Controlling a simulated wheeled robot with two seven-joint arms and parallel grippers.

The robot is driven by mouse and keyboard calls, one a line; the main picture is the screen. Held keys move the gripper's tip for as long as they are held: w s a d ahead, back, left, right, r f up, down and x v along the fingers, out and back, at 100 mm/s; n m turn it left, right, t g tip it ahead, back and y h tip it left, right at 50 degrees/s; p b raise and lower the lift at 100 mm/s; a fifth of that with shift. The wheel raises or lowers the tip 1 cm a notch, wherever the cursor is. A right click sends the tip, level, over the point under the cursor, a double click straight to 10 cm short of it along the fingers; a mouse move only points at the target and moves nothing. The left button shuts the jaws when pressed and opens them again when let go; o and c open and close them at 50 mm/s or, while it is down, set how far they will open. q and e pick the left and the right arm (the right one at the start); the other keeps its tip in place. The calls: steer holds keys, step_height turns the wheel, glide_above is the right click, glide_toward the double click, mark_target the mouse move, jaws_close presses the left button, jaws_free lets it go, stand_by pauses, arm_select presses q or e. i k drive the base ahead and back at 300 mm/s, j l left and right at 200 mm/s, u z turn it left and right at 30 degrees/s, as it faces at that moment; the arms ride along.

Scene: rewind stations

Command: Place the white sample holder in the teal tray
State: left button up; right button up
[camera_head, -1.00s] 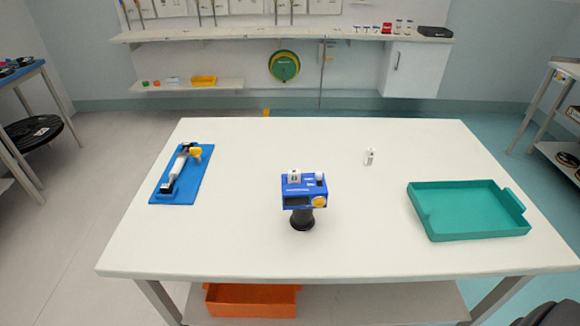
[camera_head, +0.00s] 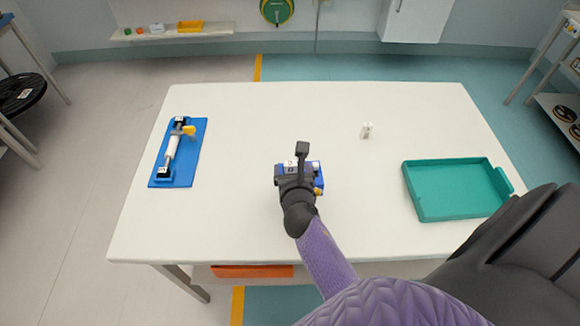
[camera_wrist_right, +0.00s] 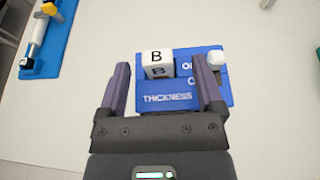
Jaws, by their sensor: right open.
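A white block marked B (camera_wrist_right: 159,64) sits on the blue thickness gauge (camera_wrist_right: 182,95), which stands on the table. The block also shows in the head view (camera_head: 290,168), partly hidden by my gripper. A second small white item (camera_head: 367,130) stands alone at the back right; I cannot tell which of the two is the sample holder. The teal tray (camera_head: 414,200) lies empty at the table's right. My right gripper (camera_wrist_right: 159,76) is open over the gauge, its fingers on either side of the B block, not visibly gripping it. My left gripper is out of view.
A blue board (camera_head: 192,165) with a white cylinder and a yellow part lies at the table's left. The white table (camera_head: 240,110) is bare between these things. An orange bin (camera_head: 250,271) is below the front edge.

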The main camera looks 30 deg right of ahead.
mark_target(454, 190)
steer(key=l+z, duration=0.3)
steer(key=z, duration=0.15)
steer(key=l+z, duration=0.4)
steer(key=i+l+z, duration=0.15)
steer(key=z, duration=0.3)
steer(key=i+l+z, duration=0.1)
steer(key=l+z, duration=0.15)
steer(key=z, duration=0.15)
